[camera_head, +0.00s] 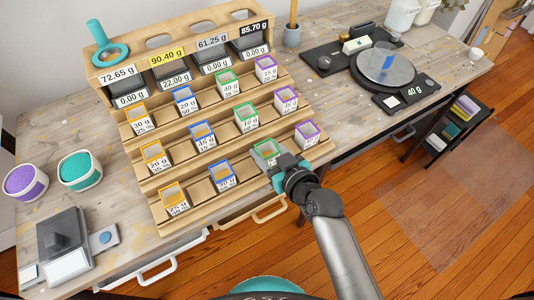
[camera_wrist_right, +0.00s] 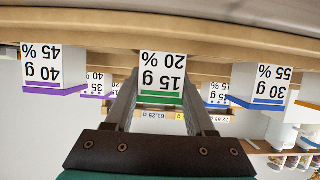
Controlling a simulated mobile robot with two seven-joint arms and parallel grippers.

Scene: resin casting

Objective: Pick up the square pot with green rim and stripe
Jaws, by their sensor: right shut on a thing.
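The square pot with green rim and stripe (camera_head: 264,148) stands in the front row of the stepped wooden rack, between a blue-rimmed pot and a purple-rimmed pot. My right gripper (camera_head: 277,161) reaches it from the front and is shut on it. In the right wrist view, turned upside down, the pot's label (camera_wrist_right: 162,72) reads 15 g, 20 % above a green stripe, with one finger on each side. The pot seems still at its place on the step; whether its base touches the wood is hidden. Two more green-rimmed pots (camera_head: 247,117) (camera_head: 228,83) stand on higher steps. My left gripper is out of view.
The blue-rimmed neighbour (camera_head: 222,177) and the purple-rimmed neighbour (camera_head: 307,134) stand close by on the same step. The stepped rack (camera_head: 245,206) holds several other pots.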

